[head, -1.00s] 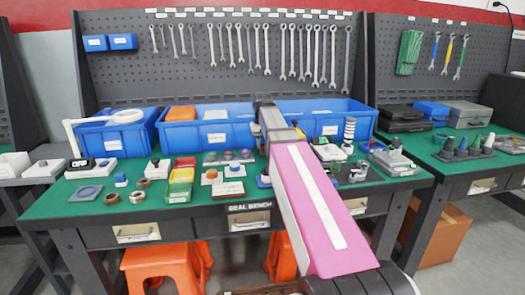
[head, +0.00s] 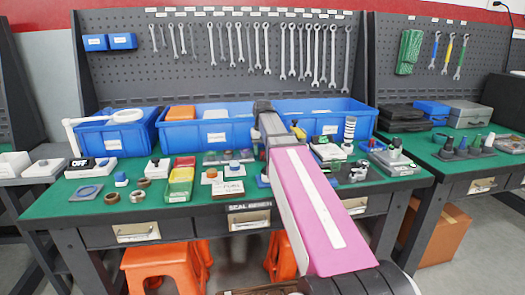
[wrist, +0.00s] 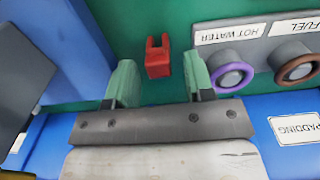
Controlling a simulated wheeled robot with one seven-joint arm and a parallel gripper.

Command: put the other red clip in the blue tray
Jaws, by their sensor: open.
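The red clip (wrist: 158,56) lies on the green bench top in the wrist view, a small U-shaped piece. My gripper (wrist: 158,80) is open, its two green fingers apart on either side of the line to the clip, with nothing between them. The clip is just beyond the fingertips; contact does not show. In the head view my arm hides the clip and the fingers. Large blue bins stand along the back, at left (head: 110,140), middle (head: 208,137) and right (head: 325,126). I cannot tell which one the task calls the blue tray.
A purple ring (wrist: 231,70) and a brown ring (wrist: 296,65) sit beside the clip, by labels reading HOT WATER and FUEL. A bin labelled PADDING (wrist: 293,155) is close to my gripper. Red, yellow and green small trays (head: 181,180) stand at centre left.

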